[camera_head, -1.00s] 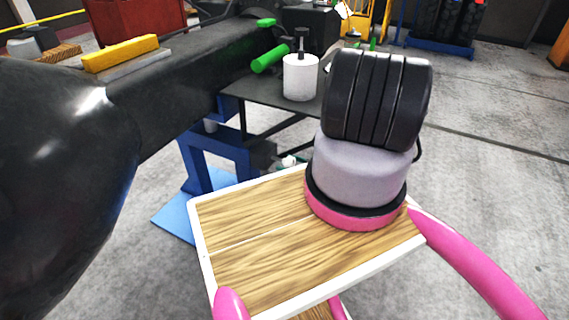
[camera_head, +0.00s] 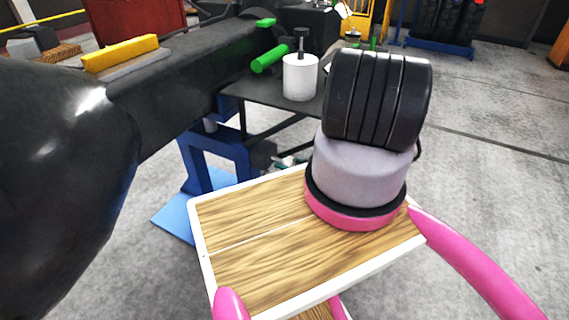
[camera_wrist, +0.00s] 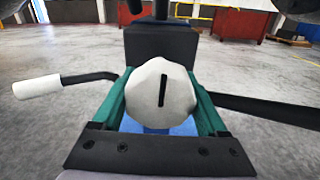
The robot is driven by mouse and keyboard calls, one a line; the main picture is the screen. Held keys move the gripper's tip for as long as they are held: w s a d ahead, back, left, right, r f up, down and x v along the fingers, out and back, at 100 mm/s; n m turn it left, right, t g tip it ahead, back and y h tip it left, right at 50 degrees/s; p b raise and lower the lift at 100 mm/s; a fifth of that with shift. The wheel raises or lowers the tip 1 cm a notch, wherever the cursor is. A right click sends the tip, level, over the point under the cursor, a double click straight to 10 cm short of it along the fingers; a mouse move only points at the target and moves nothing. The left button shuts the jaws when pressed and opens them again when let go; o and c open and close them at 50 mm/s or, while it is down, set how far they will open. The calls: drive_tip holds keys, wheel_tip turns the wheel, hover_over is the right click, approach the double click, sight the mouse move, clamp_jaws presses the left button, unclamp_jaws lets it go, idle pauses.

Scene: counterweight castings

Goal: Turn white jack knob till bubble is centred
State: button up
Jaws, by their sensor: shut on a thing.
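The white jack knob (camera_wrist: 160,95) fills the middle of the wrist view, lobed at its edge, with a dark, nearly upright line on its face. My gripper (camera_wrist: 160,84) is shut on it, one green finger against each side. In the head view the gripper and knob are mostly hidden; only a small teal and white part shows below the dark table. A yellow bar (camera_head: 120,53), perhaps the level, lies on a grey plate on the long black casting (camera_head: 190,75). No bubble can be made out.
A crank with a white handle (camera_wrist: 38,87) sticks out left of the knob. A blue stand (camera_head: 215,155) is under the casting. A white cylinder (camera_head: 300,77) with a black top stands on the dark table (camera_head: 255,92). Grey floor lies open at right.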

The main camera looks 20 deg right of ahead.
drive_tip(key=m, duration=0.6)
drive_tip(key=shift+s, duration=0.1)
drive_tip(key=m, duration=1.8)
drive_tip(key=shift+r, duration=0.2)
idle(0.4)
drive_tip(key=o, duration=1.3)
drive_tip(key=v, duration=1)
drive_tip(key=shift+s+d, duration=0.25)
drive_tip(key=shift+s, duration=0.1)
